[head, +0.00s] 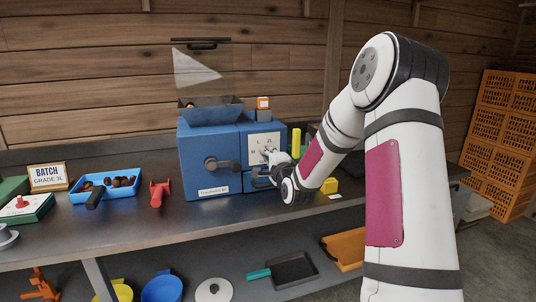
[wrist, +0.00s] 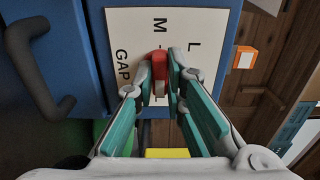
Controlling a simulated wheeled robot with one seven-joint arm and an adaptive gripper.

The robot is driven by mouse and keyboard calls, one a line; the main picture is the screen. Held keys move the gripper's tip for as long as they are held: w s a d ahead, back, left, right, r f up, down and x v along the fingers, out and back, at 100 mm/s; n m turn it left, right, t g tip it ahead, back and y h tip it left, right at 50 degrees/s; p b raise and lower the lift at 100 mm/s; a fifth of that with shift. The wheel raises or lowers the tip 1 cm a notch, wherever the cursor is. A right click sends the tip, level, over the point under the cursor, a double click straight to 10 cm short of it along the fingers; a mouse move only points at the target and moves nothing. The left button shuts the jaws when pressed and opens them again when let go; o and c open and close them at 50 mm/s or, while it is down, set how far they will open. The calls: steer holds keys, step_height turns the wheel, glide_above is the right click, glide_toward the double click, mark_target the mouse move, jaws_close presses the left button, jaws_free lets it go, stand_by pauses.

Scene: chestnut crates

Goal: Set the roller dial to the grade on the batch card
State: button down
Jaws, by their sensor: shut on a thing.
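The batch card (head: 48,177) stands at the left of the bench and reads "BATCH GRADE 3L". The blue machine (head: 212,150) has a white dial plate (head: 257,141) on its front; the plate (wrist: 128,28) also shows in the wrist view, with M, L and GAP legible. My gripper (head: 274,157) is at the plate. In the wrist view my gripper (wrist: 163,80) is shut on the roller dial (wrist: 160,59), whose red end lies beside the tick at M. The fingers hide part of the dial and the other marks.
A blue tray of chestnuts (head: 127,199) and a red tool (head: 159,192) lie on the bench. A yellow block (head: 329,186) lies right of my gripper.

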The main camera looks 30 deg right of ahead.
steer(key=shift+r, duration=0.25)
steer(key=c, duration=1.6)
jaws_free()
steer(key=shift+d, duration=0.1)
steer(key=shift+c, duration=0.2)
steer(key=shift+w+f, duration=0.1)
steer(key=shift+f, duration=0.15)
steer(key=v, duration=1.2)
